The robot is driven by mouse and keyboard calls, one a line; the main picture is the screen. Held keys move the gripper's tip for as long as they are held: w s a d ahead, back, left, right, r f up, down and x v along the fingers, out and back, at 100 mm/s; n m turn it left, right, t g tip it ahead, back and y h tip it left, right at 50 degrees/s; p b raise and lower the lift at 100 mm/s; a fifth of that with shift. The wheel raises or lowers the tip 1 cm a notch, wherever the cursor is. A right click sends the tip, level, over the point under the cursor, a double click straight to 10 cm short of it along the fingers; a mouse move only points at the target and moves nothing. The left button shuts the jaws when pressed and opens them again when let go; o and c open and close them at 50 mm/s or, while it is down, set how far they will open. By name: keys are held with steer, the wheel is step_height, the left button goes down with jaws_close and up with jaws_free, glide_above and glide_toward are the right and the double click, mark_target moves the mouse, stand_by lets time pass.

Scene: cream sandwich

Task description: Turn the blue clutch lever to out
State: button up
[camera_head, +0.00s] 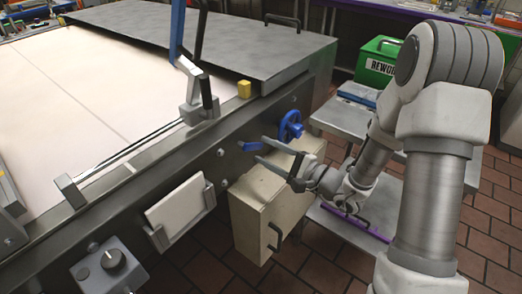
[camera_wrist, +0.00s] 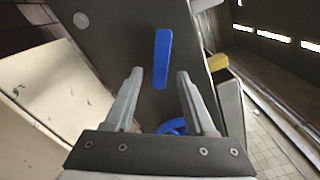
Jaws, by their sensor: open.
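The blue clutch lever (camera_head: 249,146) is a short blue bar on the dark side panel of the machine. In the wrist view the lever (camera_wrist: 162,58) stands lengthwise ahead, between the lines of my two fingers. My gripper (camera_head: 260,148) is open and empty in front of the panel, its fingertips close to the lever. In the wrist view the gripper (camera_wrist: 160,73) has a finger on either side of the lever's lower end. Whether a finger touches it I cannot tell. No out marking is readable.
A blue handwheel (camera_head: 290,125) is right of the lever; its blue rim (camera_wrist: 172,127) shows between my fingers. A beige box (camera_head: 262,213) with a black handle is below. A yellow block (camera_head: 244,89) sits above on the machine edge. A green bin (camera_head: 378,60) stands at the right.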

steer(key=shift+x, duration=1.1)
jaws_close()
stand_by(0.7)
